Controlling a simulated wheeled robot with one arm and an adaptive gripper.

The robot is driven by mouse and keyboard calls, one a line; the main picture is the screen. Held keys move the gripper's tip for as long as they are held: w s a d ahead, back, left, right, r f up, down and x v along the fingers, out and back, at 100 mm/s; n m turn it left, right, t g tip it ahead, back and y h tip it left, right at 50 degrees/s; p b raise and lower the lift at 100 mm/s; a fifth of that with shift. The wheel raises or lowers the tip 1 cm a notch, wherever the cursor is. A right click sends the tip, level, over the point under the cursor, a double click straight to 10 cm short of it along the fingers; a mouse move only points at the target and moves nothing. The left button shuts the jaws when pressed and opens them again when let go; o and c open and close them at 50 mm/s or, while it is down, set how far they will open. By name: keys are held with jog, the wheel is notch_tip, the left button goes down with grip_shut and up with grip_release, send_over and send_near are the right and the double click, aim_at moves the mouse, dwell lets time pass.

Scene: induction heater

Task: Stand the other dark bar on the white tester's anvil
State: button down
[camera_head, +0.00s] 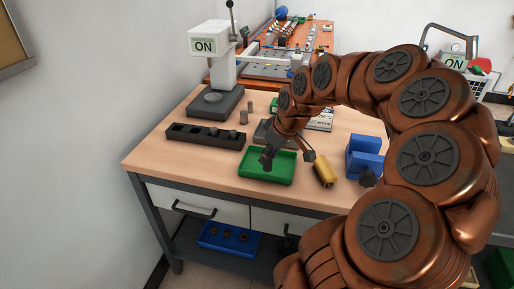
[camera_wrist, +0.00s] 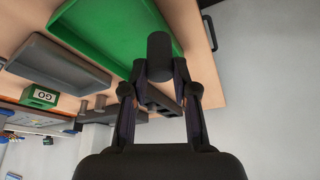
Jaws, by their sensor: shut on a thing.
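My gripper (camera_head: 267,156) is over the green tray (camera_head: 250,178) in the head view, pointing down. In the wrist view my gripper (camera_wrist: 160,72) is shut on a dark bar (camera_wrist: 159,52), a short cylinder that sticks out past the fingertips. The green tray (camera_wrist: 105,30) lies behind it there. The white tester (camera_head: 222,66) stands at the table's back left with an ON sign. Its round anvil (camera_head: 212,97) sits on a dark base; whether anything small is on it is too small to tell.
Two grey cylinders (camera_head: 243,117) stand right of the tester base. A black slotted rack (camera_head: 190,133) lies in front of it. A grey tray (camera_head: 262,133) is partly behind my arm. A yellow object (camera_head: 323,170) and blue blocks (camera_head: 364,157) are to the right. The front left tabletop is clear.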

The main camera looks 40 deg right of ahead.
jog(key=shift+s+d+r, duration=0.1)
jog(key=shift+d+r, duration=0.05)
jog(key=shift+d, duration=0.25)
jog(key=w+d+p, duration=0.1)
jog(key=w+d, duration=0.2)
jog(key=w, duration=0.1)
jog(key=w+d+f+p, duration=0.1)
jog(key=w+d+p, duration=0.1)
jog(key=w, duration=0.2)
jog(key=w+d+p, duration=0.1)
jog(key=w+d, duration=0.2)
jog(key=w, duration=0.1)
jog(key=shift+w+d+f, duration=0.2)
jog(key=shift+w+d, duration=0.1)
jog(key=shift+w, duration=0.05)
jog(key=shift+w+p, duration=0.1)
jog(key=shift+p, duration=0.25)
jog(key=shift+f+p, duration=0.65)
jog(key=shift+f, duration=1.15)
jog(key=shift+f, duration=0.25)
jog(key=c, duration=0.9)
grip_release()
jog(key=shift+r, duration=0.15)
